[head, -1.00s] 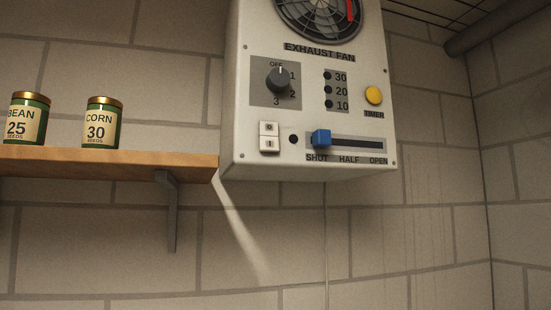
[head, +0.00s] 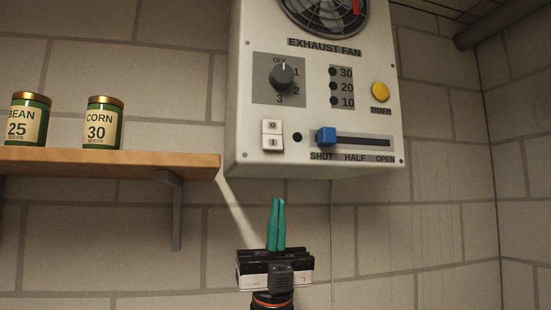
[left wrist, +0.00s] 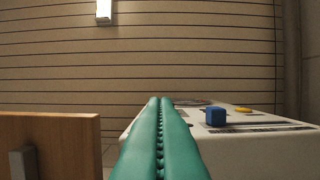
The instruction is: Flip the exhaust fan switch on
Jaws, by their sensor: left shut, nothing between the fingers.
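The exhaust fan unit (head: 345,160) is a white box on the block wall. Its rocker switch (head: 272,134), marked 0 above and I below, is at the lower left of the panel, beside a dark indicator (head: 297,137). My left gripper (head: 277,202) is shut and empty, its green fingers pointing up below the panel, apart from the switch. In the left wrist view the shut fingers (left wrist: 160,105) hide part of the panel, and the switch does not show. The blue slider (head: 326,136) is at SHUT; it also shows in the wrist view (left wrist: 215,116). My right gripper is out of view.
The knob (head: 283,76) and yellow timer button (head: 380,92) are higher on the panel. A wooden shelf (head: 110,160) with bean (head: 30,119) and corn (head: 103,120) tins is on the left, with a bracket (head: 176,215) below. The wall right of my gripper is clear.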

